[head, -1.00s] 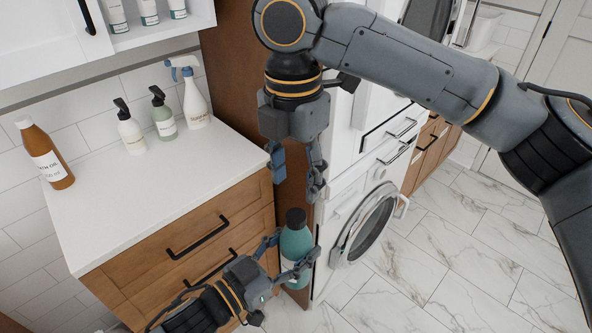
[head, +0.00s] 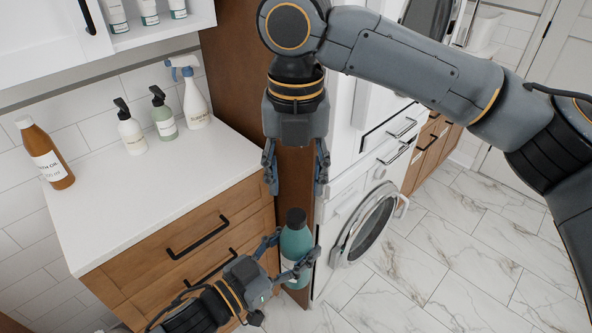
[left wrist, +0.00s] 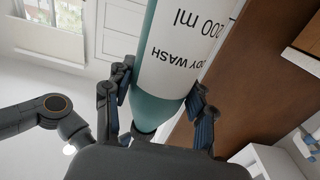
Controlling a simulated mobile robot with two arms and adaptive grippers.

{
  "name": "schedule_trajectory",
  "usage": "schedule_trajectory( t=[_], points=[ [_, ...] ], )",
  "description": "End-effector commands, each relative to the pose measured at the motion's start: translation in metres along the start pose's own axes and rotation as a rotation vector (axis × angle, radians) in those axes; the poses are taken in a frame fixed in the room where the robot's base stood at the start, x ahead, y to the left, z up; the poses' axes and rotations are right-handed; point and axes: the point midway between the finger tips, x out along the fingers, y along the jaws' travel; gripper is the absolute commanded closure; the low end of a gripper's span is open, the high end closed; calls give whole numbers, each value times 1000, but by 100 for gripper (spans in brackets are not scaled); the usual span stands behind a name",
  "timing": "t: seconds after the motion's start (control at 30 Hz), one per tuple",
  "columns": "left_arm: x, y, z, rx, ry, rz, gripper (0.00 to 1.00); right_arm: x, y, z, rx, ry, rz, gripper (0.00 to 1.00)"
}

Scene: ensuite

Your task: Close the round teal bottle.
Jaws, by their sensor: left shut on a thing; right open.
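The round teal bottle (head: 296,243) is upright in the head view, with a black cap on its top (head: 296,217). I cannot tell whether the cap is fully seated.
A white counter (head: 150,185) on wooden drawers holds a brown bottle (head: 46,153), two pump bottles (head: 130,128) and a spray bottle (head: 194,100). A white washing machine (head: 365,225) stands to the right. The marble floor (head: 450,235) is clear.

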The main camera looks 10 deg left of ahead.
Motion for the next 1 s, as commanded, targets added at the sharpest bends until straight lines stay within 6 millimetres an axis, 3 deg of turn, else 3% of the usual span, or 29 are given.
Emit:
schedule_trajectory(
  t=[0.4, 0.87, 1.0],
  points=[
    [0, 0, -2, 1, 5, 1, 100, 61, -1, 0, 2, 1, -1, 50],
    [0, 0, -2, 1, 5, 1, 100, 72, -1, 0, 3, 0, 0, 50],
    [0, 0, -2, 1, 5, 1, 100, 72, -1, 0, 3, 0, 0, 78]
  ],
)
